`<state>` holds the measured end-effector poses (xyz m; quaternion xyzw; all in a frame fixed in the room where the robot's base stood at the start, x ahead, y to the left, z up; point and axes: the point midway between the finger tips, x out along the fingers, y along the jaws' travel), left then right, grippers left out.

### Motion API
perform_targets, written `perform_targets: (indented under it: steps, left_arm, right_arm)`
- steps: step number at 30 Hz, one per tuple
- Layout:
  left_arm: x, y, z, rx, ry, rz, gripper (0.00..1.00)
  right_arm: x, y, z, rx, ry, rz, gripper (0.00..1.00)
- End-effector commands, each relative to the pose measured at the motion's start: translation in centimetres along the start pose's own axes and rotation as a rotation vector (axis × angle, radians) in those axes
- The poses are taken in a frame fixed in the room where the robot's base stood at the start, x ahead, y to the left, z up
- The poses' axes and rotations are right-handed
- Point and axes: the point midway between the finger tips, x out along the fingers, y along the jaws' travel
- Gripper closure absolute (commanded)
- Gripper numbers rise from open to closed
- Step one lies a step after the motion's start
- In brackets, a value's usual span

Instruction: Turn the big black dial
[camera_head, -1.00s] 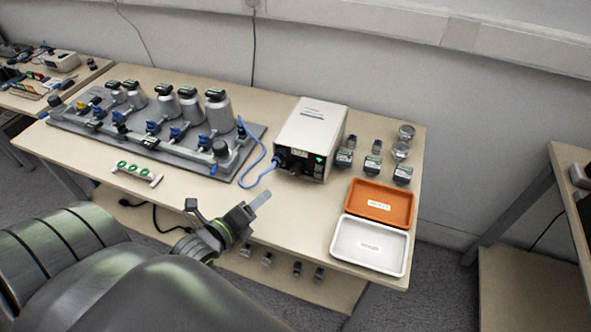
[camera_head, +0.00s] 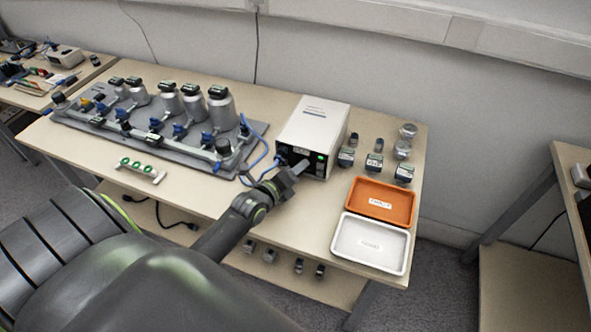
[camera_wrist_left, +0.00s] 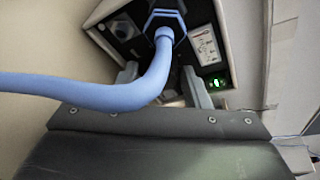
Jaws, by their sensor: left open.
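The white box-shaped unit (camera_head: 313,122) stands at the back of the table, its dark front panel facing me with a small green light. In the left wrist view the panel (camera_wrist_left: 203,42) is close, with a dark blue-edged connector (camera_wrist_left: 165,18) and a blue hose (camera_wrist_left: 70,90) crossing in front. I cannot clearly make out the big black dial; the hose and my gripper cover part of the panel. My left gripper (camera_head: 293,172) is at the panel's front. In the left wrist view my left gripper (camera_wrist_left: 158,74) is open, fingers apart on either side of the hose. I cannot tell whether they touch anything.
An orange tray (camera_head: 353,211) and a white tray (camera_head: 338,252) lie at the table's right. Small blue-grey modules (camera_head: 375,168) stand right of the unit. A grey plate with several canisters (camera_head: 221,108) is on the left. A small rack with green rings (camera_head: 158,177) lies in front.

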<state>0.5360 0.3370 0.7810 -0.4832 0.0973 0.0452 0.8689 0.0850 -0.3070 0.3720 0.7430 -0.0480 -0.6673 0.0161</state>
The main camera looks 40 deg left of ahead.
Motion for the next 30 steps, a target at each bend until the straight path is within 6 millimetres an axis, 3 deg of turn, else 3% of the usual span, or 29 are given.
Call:
perform_targets:
  steps: [8, 16, 30]
  left_arm:
    - [0.12, 0.01, -0.02, 0.000, 0.000, 0.000, 0.57]
    - [0.10, 0.02, -0.02, 0.000, 0.000, 0.000, 0.89]
    - [0.05, -0.22, 0.00, 0.124, -0.005, 0.044, 0.89]
  right_arm:
    - [-0.01, -0.10, 0.20, 0.001, -0.003, -0.001, 1.00]
    - [-0.01, -0.13, 0.19, 0.001, -0.004, -0.002, 1.00]
    - [-0.91, -0.05, 0.04, 0.001, -0.003, -0.002, 1.00]
